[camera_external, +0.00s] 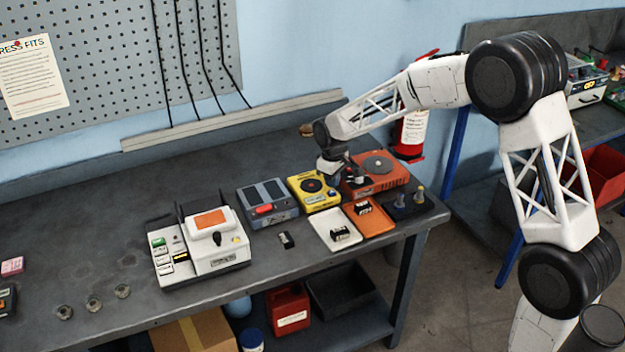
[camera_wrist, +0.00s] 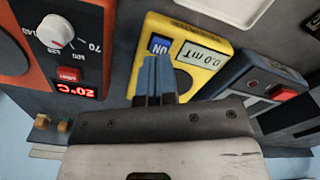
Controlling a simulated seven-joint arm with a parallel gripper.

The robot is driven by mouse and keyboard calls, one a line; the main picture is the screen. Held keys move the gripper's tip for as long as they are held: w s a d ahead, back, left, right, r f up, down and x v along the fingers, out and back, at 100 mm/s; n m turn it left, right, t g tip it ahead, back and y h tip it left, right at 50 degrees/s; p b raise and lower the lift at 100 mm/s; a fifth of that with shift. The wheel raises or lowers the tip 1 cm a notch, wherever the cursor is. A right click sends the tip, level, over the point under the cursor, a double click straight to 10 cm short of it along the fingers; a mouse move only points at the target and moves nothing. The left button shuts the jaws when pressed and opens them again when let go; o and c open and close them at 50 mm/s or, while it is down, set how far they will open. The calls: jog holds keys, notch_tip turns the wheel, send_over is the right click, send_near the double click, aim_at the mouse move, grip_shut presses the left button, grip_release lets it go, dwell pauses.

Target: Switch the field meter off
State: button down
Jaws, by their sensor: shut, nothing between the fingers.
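The yellow field meter (camera_external: 312,190) stands on the bench, between a grey-blue box and an orange device. In the wrist view the meter (camera_wrist: 195,82) fills the upper middle. A blue switch (camera_wrist: 160,44) marked ON sits beside the display. My gripper (camera_wrist: 155,62) is shut and empty, its fingertips over the meter just by the blue switch. I cannot tell whether they touch it. In the external view my gripper (camera_external: 333,177) is at the meter's right side, and its fingertips are hard to make out.
An orange device (camera_external: 385,182) with a dial and a red 20°C readout (camera_wrist: 75,91) stands close on one side. The grey-blue box (camera_external: 281,207) with a red button is on the other. White (camera_external: 322,241) and orange (camera_external: 378,231) trays lie in front.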

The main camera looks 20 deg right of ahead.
jog(key=shift+f, duration=1.25)
dwell(1.2)
jog(key=shift+r, duration=3)
jog(key=shift+s+d+r, duration=0.1)
jog(key=shift+s+r, duration=0.1)
jog(key=s+d+r+m+t, duration=0.1)
jog(key=s+d+r+m, duration=0.15)
jog(key=s+r, duration=0.55)
jog(key=s+d+r+m, duration=0.1)
jog(key=s+d+r, duration=0.35)
jog(key=s, duration=0.85)
jog(key=s+d+m+t, duration=0.1)
jog(key=s+d+m, duration=0.1)
jog(key=s, duration=2.3)
jog(key=shift+s+d+m+t, duration=0.15)
jog(key=shift+d+m+t, duration=0.15)
jog(key=shift+d+m, duration=0.05)
